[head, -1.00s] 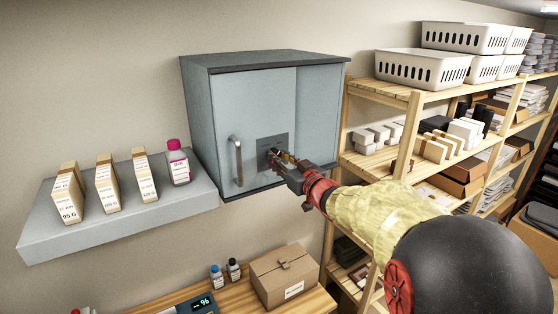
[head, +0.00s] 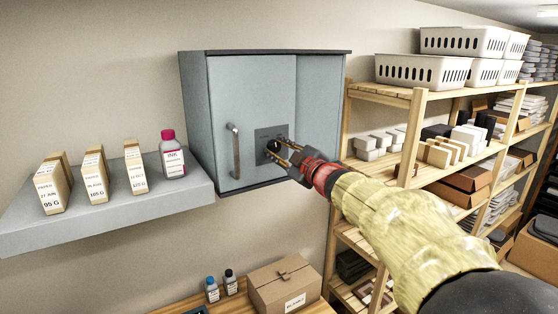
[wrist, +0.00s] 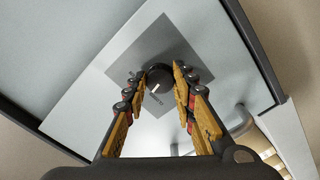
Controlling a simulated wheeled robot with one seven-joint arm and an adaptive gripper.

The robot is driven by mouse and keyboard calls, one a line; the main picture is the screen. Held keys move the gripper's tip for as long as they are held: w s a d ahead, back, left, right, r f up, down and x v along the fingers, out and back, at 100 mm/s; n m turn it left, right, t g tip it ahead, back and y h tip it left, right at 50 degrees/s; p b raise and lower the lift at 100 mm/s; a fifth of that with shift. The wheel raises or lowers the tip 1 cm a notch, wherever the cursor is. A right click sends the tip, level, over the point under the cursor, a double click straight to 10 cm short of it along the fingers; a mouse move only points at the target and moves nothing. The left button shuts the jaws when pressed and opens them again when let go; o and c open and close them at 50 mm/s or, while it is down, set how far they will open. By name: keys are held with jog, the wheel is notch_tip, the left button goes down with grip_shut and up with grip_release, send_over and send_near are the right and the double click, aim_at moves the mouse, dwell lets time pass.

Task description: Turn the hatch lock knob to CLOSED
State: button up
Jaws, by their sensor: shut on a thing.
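The hatch lock knob (wrist: 159,76) is round and black with a small white mark. It sits on a square grey plate (head: 262,133) on the cabinet's front, right of the door handle. My gripper (wrist: 159,80) has one finger on each side of the knob and is shut on it. In the head view, my gripper (head: 281,153) reaches the knob (head: 273,146) from the lower right. The lettering around the knob is too small to read, so I cannot tell its setting.
The grey cabinet (head: 215,120) has a vertical bar handle (head: 235,152). A grey wall shelf (head: 105,215) at left holds paper packs and a pink-capped bottle (head: 172,155). Wooden shelving (head: 400,90) stands close at right. A cardboard box (head: 284,284) sits below.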

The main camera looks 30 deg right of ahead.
jog(key=n+b, duration=0.4)
jog(key=n, duration=0.1)
jog(key=shift+n, duration=0.3)
dwell(0.4)
jog(key=o, duration=1.2)
jog(key=shift+c, duration=0.2)
jog(key=s, duration=1.2)
jog(key=shift+d, duration=0.2)
